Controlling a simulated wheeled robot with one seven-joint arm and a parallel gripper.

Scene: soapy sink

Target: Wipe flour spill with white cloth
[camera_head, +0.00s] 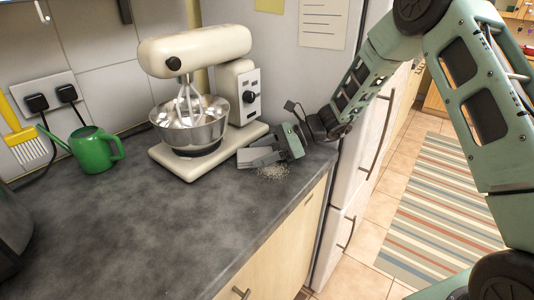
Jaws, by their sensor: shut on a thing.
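My gripper (262,151) is low over the countertop, to the right of the mixer's base. It is shut on a pale, whitish-grey piece that looks like the white cloth (246,156). Much of the cloth is hidden by the fingers. The flour spill (272,173) is a small patch of pale specks on the dark counter, just in front of my gripper and close to the counter's front edge. I cannot tell whether the cloth touches the counter or the flour.
A cream stand mixer (195,55) with a steel bowl (190,128) stands close on the left. A green watering can (93,149) and a yellow brush (22,140) are farther left. The dark countertop (140,235) is clear in front. A fridge side bounds the right.

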